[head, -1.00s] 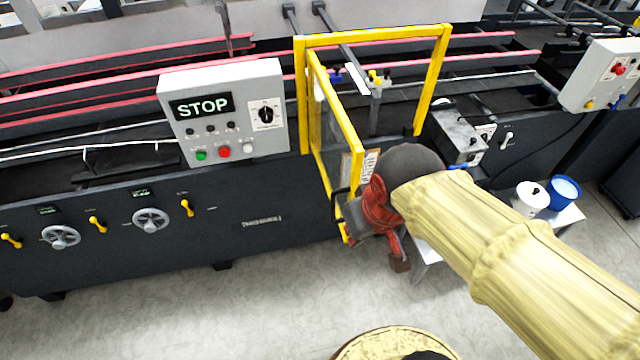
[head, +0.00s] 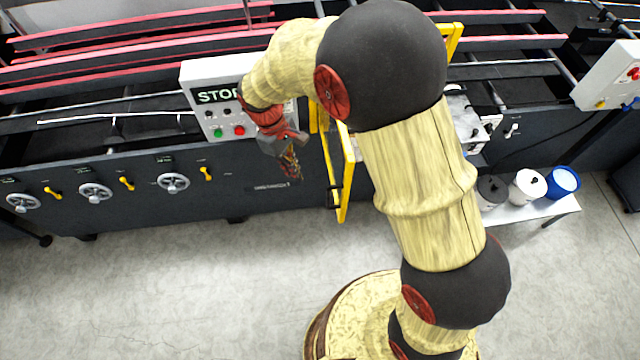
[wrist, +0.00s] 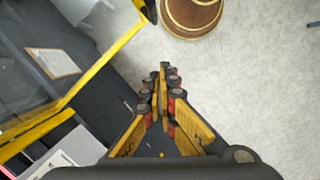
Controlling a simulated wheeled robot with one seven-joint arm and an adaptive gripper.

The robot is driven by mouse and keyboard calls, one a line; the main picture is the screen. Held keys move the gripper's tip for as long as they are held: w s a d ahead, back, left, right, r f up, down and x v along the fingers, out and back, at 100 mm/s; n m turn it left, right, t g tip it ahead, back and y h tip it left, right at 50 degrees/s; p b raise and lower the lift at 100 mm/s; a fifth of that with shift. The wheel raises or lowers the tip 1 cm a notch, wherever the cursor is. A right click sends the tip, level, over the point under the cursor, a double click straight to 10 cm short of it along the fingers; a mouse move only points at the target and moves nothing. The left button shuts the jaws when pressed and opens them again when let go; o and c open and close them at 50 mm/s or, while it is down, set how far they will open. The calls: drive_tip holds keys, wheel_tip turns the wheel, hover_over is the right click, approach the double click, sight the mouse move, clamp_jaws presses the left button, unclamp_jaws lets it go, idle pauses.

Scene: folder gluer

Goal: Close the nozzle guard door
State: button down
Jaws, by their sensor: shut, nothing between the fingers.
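The nozzle guard door (head: 348,180) is a yellow-framed clear panel. It stands open, swung out from the machine toward me, with a dark handle (head: 333,196) near its free lower edge. My arm hides its upper part and much of the yellow guard frame (head: 453,42) behind. My gripper (head: 294,174) is shut and empty, pointing down just left of the door and apart from it in the head view. In the wrist view the closed fingers (wrist: 161,78) point at the floor, and the door's yellow frame (wrist: 85,78) and a paper label (wrist: 53,62) show at left.
A control box with a STOP display (head: 212,97) is right behind my wrist. Handwheels (head: 173,183) and yellow levers line the machine front. A small table (head: 535,210) with cans stands at right. The floor in front is clear.

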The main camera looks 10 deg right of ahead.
drive_tip(key=s+d+f+n+p, duration=0.1)
drive_tip(key=s+d+f+p, duration=0.1)
drive_tip(key=d+f, duration=0.3)
drive_tip(key=x, duration=0.4)
drive_tip(key=shift+s+a, duration=0.2)
drive_tip(key=shift+s, duration=0.05)
idle(0.4)
